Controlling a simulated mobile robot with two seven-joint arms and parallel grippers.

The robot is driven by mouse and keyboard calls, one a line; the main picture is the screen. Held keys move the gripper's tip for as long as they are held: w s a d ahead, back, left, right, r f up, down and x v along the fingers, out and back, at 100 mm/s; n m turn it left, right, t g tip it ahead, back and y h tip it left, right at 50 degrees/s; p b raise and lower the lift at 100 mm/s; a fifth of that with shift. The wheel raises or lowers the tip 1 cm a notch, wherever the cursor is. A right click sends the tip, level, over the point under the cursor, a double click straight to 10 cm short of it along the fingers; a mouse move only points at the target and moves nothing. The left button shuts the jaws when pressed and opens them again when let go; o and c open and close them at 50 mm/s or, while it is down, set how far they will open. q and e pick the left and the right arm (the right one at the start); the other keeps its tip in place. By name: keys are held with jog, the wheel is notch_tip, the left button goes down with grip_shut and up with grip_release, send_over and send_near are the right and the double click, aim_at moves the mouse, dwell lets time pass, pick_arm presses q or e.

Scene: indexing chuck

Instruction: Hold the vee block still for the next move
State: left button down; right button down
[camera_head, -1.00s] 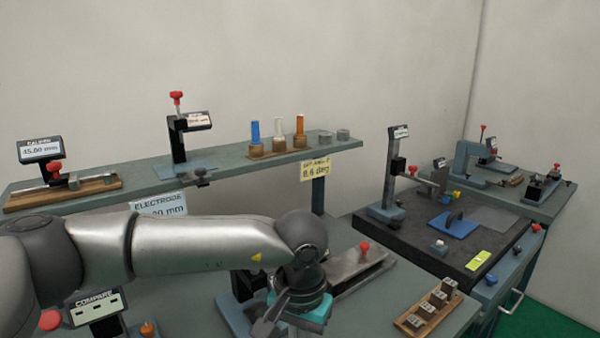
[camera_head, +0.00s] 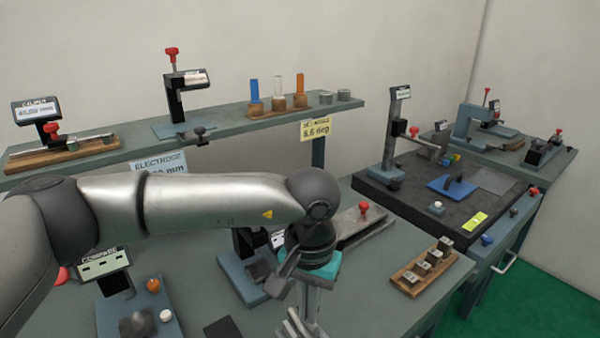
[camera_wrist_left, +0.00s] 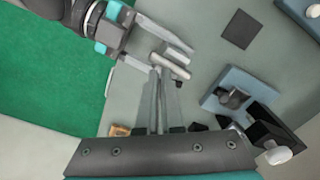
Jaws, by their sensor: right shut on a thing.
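In the left wrist view my right gripper (camera_wrist_left: 160,58) reaches in from the upper left, with teal parts at its base. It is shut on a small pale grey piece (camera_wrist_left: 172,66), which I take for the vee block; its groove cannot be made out. My left gripper (camera_wrist_left: 157,80) comes up from the bottom of that view, its long thin fingers close together and their tips near the piece. Whether they touch it I cannot tell. In the head view my left gripper (camera_head: 306,318) points down at the bottom edge, its fingertips mostly hidden among grey metal parts.
A blue-based fixture (camera_wrist_left: 234,90) stands right of the grippers in the wrist view. On the bench are a wooden rack of small blocks (camera_head: 424,266), a COMPARE stand (camera_head: 104,263) and a dark flat pad (camera_head: 222,328). A shelf with gauges (camera_head: 235,118) runs behind.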

pick_arm(q)
jog(key=shift+w+d, duration=0.1)
jog(key=shift+d, duration=0.3)
dwell(0.3)
notch_tip(320, 180, up, 6)
jog(key=s, duration=0.1)
dwell(0.6)
jog(key=shift+a, duration=0.1)
jog(key=shift+w+a+f, duration=0.2)
jog(key=shift+a+f, duration=0.2)
jog(key=shift+f, duration=0.6)
jog(key=shift+w+a+f, duration=0.15)
jog(key=shift+a+f, duration=0.2)
jog(key=shift+f, duration=0.7)
jog(key=shift+w+a+f, duration=0.2)
jog(key=shift+a+f, duration=0.2)
jog(key=shift+f, duration=0.6)
jog(key=shift+w+d, duration=0.25)
